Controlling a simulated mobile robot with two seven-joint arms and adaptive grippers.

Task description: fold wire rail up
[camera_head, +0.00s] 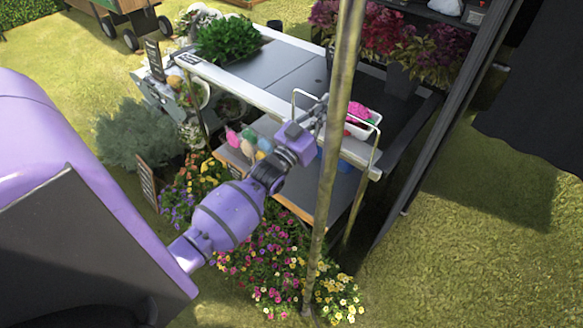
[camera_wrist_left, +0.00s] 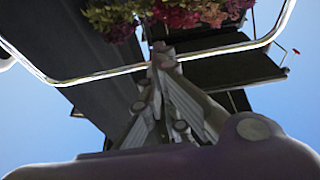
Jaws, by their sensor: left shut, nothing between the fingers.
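The wire rail (camera_head: 308,94) is a thin pale metal loop at the front edge of the dark flower stall table, standing above the edge, partly hidden by a pole and my gripper. In the left wrist view the rail (camera_wrist_left: 100,75) crosses the picture and bends upward at both sides. My left gripper (camera_head: 318,112) is at the rail's middle, behind the pole in the head view. In the wrist view its fingertips (camera_wrist_left: 163,58) are together, at the rail's bar; I cannot tell whether they touch it. Nothing is between them. My right gripper is not in view.
A rusty upright pole (camera_head: 333,150) stands in front of the gripper. A white tray with a pink item (camera_head: 359,111) sits just behind the rail. A lower shelf (camera_head: 290,187) with colourful items is below. Flowers (camera_head: 275,250) grow in front; open grass (camera_head: 470,260) lies at right.

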